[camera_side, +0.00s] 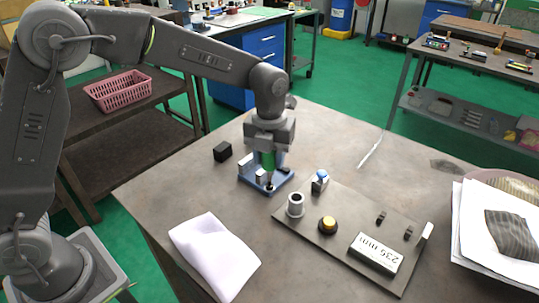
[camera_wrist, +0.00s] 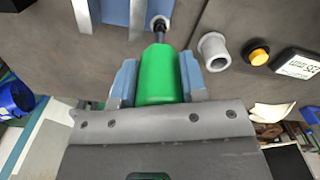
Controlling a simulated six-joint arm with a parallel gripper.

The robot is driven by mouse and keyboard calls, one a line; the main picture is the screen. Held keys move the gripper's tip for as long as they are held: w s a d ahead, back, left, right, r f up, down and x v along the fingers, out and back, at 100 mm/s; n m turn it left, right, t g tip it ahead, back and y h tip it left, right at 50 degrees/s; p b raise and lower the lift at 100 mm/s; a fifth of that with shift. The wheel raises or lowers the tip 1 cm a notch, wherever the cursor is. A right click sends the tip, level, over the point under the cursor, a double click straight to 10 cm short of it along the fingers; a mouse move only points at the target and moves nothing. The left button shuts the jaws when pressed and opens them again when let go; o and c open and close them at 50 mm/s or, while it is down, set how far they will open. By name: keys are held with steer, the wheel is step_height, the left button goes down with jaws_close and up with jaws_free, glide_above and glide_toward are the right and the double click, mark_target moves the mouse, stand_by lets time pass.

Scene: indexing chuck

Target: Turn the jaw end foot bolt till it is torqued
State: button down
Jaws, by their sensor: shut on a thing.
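My gripper (camera_side: 268,146) is shut on a green-handled driver (camera_side: 268,160), which points down at the blue fixture (camera_side: 246,178) on the table. In the wrist view the green handle (camera_wrist: 157,75) sits between the two blue-grey fingers of my gripper (camera_wrist: 158,80). The driver's dark shaft (camera_wrist: 160,32) reaches to a pale round part at the base of the fixture (camera_wrist: 115,12). In the side view the tip is at the front corner of the fixture's base. The bolt head is hidden under the tip, so I cannot tell how it is seated.
A plate (camera_side: 320,248) in front holds a grey cylinder (camera_side: 295,206), a yellow button (camera_side: 327,224) and a display reading 235 (camera_side: 374,253). A small block with a blue knob (camera_side: 320,181), a black block (camera_side: 222,151) and a white cloth (camera_side: 213,255) stand nearby.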

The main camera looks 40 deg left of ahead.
steer(key=m, duration=0.3)
stand_by(0.4)
steer(key=shift+n, duration=0.4)
steer(key=shift+r, duration=0.8)
